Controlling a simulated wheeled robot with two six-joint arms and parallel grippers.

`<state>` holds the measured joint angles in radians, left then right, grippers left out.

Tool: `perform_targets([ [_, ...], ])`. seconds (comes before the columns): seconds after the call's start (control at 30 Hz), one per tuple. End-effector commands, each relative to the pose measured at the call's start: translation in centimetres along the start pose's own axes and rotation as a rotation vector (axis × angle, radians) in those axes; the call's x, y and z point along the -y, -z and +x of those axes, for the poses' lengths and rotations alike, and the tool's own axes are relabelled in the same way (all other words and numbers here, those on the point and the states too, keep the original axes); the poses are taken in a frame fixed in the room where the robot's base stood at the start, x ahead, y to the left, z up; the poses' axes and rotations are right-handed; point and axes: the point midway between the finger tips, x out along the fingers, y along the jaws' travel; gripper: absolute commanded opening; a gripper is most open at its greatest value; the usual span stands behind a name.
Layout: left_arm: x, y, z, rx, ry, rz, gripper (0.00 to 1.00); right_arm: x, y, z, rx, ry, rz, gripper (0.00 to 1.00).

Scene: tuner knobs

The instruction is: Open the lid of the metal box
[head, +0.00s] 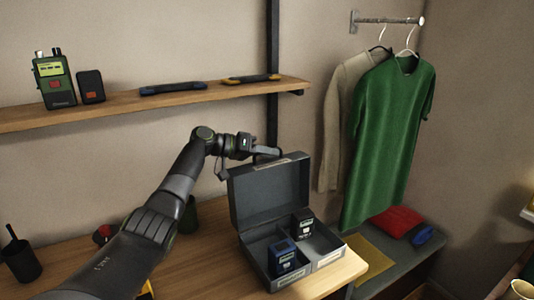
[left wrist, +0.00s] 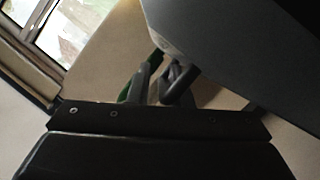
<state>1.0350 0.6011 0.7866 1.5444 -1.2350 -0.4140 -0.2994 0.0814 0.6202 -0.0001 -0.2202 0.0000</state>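The grey metal box (head: 318,262) stands on the wooden table with its lid (head: 270,192) raised, roughly upright at the back. Inside are a blue-topped device (head: 284,257) and a black device (head: 301,222) in separate compartments. My left gripper (head: 268,152) is at the lid's top edge, at its upper left. Its fingers (left wrist: 160,82) show close together in the left wrist view, with a large grey surface, likely the lid (left wrist: 240,50), beside them. Whether they touch or grip it is unclear. My right gripper is not in view.
A shelf (head: 125,102) above holds a green radio (head: 55,82), a small dark device (head: 90,86) and two dark bars. A dark cup (head: 20,258) stands at the table's left. Shirts (head: 392,130) hang at right, above a low bench with a red cloth (head: 396,220).

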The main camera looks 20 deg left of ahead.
Motion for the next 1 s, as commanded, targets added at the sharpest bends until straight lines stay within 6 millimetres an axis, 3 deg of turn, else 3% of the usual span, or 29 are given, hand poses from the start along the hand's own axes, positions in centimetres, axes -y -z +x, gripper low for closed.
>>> perform_targets([
  [0.17,0.1,0.0,-0.8,-0.003,0.001,0.001,0.18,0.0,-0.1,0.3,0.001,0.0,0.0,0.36],
  [0.27,0.2,0.0,-2.2,-0.003,0.003,0.004,0.18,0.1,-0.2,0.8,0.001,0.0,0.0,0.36],
  [0.7,0.3,-0.2,-12.7,-0.001,0.005,0.001,0.18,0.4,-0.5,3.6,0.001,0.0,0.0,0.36],
  [1.0,0.2,-0.1,-16.9,0.0,0.001,-0.001,0.18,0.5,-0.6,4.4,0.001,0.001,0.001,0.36],
])
